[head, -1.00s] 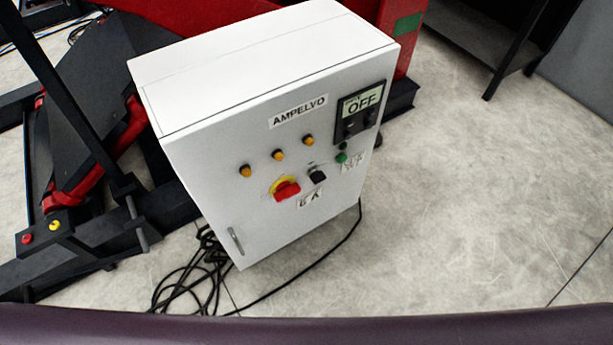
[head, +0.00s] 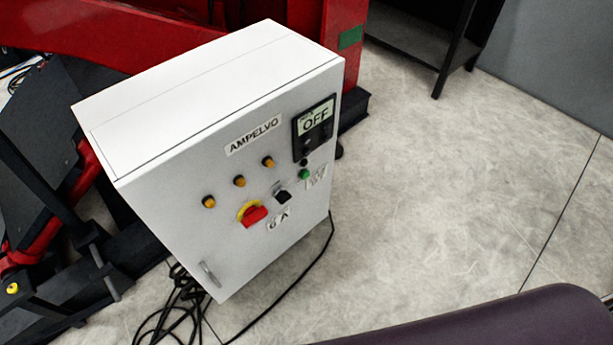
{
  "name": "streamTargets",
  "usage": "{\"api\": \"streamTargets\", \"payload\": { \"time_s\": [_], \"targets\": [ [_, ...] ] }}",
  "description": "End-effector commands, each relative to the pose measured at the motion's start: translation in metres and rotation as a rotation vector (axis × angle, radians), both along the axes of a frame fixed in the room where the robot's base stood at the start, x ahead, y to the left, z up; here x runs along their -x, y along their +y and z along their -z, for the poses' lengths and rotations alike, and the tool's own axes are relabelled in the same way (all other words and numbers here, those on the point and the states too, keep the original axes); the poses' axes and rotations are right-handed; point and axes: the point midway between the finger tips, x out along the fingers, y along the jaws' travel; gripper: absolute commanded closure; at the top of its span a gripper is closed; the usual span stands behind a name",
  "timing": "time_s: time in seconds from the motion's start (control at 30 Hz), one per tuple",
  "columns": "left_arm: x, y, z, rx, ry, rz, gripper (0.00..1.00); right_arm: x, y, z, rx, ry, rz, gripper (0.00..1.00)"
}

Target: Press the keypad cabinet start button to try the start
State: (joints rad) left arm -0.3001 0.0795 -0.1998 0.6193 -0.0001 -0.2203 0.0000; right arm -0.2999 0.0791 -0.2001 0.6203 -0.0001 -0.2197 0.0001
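The white control cabinet (head: 160,212) labelled AMPELVO stands on the floor left of centre, its front facing me at an angle. A red rotary switch on a yellow plate (head: 253,214), a black selector (head: 283,196) and three amber lamps (head: 239,181) are also on the front. Neither of my grippers is in view.
Black cables (head: 172,310) lie on the floor at the cabinet's foot. Red and black machinery (head: 88,35) stands behind and left. A dark table (head: 412,45) is at the back. The floor (head: 440,190) to the right is clear.

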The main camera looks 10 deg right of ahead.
Motion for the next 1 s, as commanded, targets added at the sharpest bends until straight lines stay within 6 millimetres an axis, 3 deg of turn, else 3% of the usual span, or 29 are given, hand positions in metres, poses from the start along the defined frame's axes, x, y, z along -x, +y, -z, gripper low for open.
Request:
{"api": "streamTargets", "payload": {
  "time_s": [0.03, 0.3, 1.0],
  "targets": [
    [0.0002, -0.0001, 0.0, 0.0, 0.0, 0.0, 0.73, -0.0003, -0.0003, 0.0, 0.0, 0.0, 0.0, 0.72],
    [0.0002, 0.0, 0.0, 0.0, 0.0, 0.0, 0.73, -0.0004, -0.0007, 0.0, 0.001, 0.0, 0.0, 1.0],
    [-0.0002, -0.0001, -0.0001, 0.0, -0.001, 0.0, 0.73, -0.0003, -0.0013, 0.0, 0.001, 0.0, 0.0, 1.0]
  ]
}}
